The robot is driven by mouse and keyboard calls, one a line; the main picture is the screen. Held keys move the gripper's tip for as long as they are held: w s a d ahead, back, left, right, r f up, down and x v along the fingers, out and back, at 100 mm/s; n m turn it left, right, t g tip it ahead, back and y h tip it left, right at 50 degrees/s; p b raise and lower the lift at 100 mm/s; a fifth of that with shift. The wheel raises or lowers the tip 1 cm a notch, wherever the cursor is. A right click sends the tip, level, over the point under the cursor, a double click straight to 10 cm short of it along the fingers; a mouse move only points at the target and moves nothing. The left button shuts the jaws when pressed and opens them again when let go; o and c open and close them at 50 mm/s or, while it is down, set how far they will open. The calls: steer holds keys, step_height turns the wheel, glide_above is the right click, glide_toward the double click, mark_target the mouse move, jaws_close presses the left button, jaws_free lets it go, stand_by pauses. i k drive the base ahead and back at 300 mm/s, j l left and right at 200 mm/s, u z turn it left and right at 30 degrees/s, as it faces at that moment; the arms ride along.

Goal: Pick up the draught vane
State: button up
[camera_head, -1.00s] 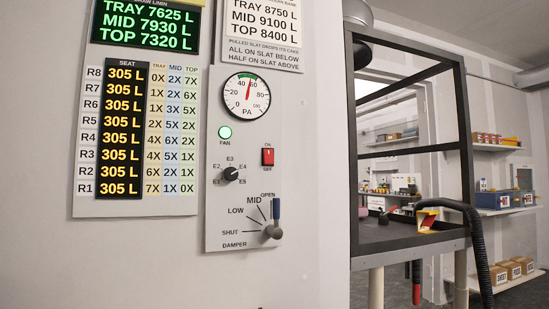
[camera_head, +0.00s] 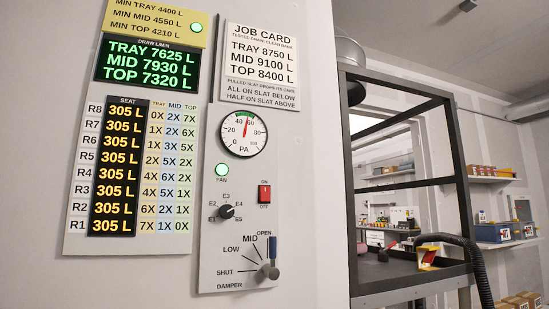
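I cannot tell for sure which thing is the draught vane. On the dark bench top inside the black-framed enclosure, a yellow and red piece (camera_head: 427,257) stands near the front right. A small dark and reddish item (camera_head: 383,256) lies to its left, too small to make out. My gripper is not in view, so its state and its distance from these things do not show.
A wall panel (camera_head: 210,270) with a gauge, dial, red switch and damper lever (camera_head: 272,255) fills the left with number boards. The black enclosure frame (camera_head: 354,200) bounds the bench. A black hose (camera_head: 480,270) hangs at its right. Shelves (camera_head: 510,243) with boxes stand behind.

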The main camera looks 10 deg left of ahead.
mark_target(435, 255)
steer(key=i+l+u, duration=0.15)
steer(key=i+l, duration=0.5)
steer(key=i, duration=0.15)
